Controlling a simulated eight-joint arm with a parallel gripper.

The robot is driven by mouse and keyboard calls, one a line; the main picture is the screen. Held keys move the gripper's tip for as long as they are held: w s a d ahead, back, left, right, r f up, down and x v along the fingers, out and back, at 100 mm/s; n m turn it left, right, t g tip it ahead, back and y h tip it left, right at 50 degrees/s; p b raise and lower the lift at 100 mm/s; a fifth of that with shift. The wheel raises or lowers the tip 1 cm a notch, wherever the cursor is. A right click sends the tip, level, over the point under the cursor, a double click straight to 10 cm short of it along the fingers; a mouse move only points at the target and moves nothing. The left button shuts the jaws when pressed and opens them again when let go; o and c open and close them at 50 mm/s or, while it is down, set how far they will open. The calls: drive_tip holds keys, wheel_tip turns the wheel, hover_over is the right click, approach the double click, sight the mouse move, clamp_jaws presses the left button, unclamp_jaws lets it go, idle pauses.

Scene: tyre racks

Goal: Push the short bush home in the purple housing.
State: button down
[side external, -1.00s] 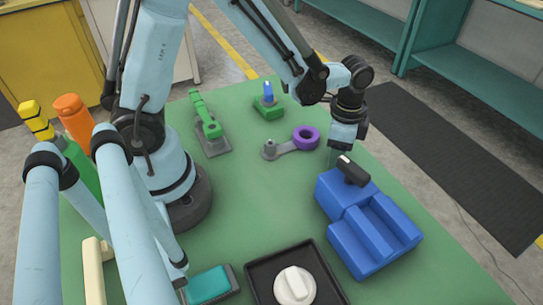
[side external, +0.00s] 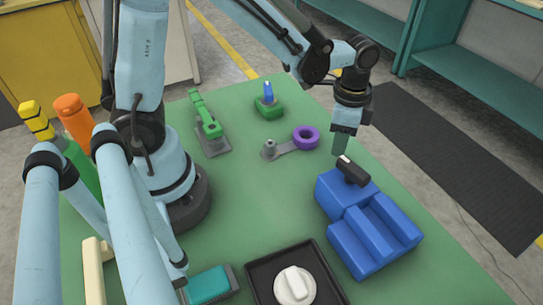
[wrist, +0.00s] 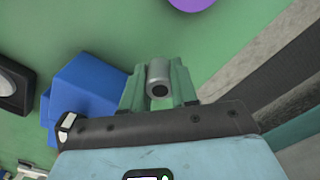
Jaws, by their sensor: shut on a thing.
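The purple housing (side external: 305,137) is a ring at the right end of a flat grey arm on the green table; its edge shows at the top of the wrist view (wrist: 191,3). My gripper (side external: 341,145) is above the table, right of the housing and behind the blue block. In the wrist view its green fingers (wrist: 159,88) are shut on a short grey bush (wrist: 158,78) with a dark bore. The bush is apart from the housing. I cannot make out the bush in the side view.
A stepped blue block (side external: 375,235) with a black cylinder (side external: 353,170) on top stands close in front of my gripper. A green clamp (side external: 207,125) and a green base (side external: 268,110) stand at the back. A black tray (side external: 258,275) lies in front. The table middle is clear.

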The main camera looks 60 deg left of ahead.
wheel_tip(320, 180, up, 6)
drive_tip(key=shift+f, duration=0.2)
drive_tip(key=s+a+f, duration=0.1)
drive_tip(key=s+a, duration=0.1)
drive_tip(key=a, duration=0.7)
drive_tip(key=shift+s, duration=0.2)
drive_tip(key=shift+f, duration=3.2)
drive_tip(key=shift+r, duration=0.1)
drive_tip(key=shift+r, duration=0.5)
drive_tip(key=shift+r, duration=0.15)
drive_tip(key=shift+r, duration=2.45)
